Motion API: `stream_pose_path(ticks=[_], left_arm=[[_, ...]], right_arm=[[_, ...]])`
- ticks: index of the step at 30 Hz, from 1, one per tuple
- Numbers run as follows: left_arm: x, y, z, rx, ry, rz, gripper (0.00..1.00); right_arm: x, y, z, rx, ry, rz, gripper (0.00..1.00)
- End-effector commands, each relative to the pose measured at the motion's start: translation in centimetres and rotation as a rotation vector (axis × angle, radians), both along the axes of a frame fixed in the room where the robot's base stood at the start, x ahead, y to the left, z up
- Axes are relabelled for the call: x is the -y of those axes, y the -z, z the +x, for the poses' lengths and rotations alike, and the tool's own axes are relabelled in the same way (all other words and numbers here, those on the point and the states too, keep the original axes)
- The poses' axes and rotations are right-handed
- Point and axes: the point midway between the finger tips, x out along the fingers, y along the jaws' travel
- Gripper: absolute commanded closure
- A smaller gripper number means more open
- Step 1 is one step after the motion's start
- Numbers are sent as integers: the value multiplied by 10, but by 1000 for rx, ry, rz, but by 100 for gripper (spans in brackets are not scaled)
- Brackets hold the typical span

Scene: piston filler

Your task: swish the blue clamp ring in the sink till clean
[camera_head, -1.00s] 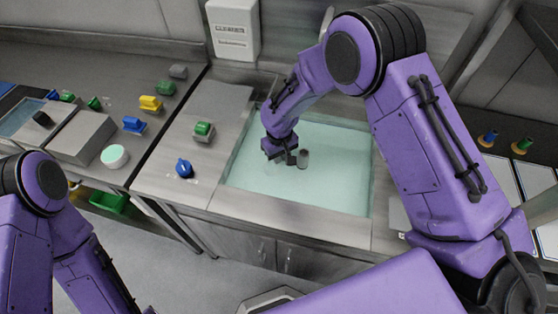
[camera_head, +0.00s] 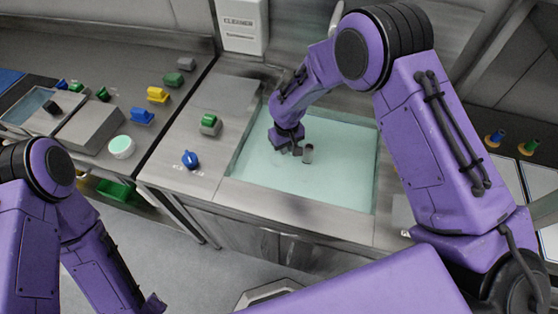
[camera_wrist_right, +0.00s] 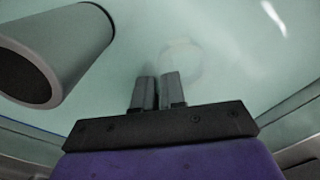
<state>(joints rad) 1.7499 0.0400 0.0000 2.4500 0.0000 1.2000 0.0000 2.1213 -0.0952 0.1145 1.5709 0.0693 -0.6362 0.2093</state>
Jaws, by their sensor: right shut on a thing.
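The sink (camera_head: 340,190) holds pale green water. My right gripper (camera_head: 292,149) reaches down into it, near its left part. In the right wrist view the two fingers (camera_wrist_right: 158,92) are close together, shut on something. A faint pale ring shape, likely the blue clamp ring (camera_wrist_right: 180,62), shows in the water at the fingertips; its blue colour cannot be made out. In the head view the gripper hides it. My left gripper (camera_head: 153,303) barely shows at the bottom edge, and its jaws cannot be read.
A blue knob-like part (camera_head: 190,160) and a green-topped block (camera_head: 209,124) stand on the left counter. A cleaner dispenser (camera_head: 241,25) hangs behind.

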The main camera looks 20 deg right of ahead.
Motion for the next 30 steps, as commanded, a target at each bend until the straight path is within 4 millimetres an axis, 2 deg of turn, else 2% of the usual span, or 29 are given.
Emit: stream_pose_path(ticks=[8,19,30], left_arm=[[0,-3,0,0,0,0,100],[0,-14,0,0,0,0,100],[0,-13,0,0,0,0,100]], right_arm=[[-2,-1,-3,0,-1,0,100],[-13,-1,-20,0,0,-1,100],[-13,0,-19,1,1,0,100]])
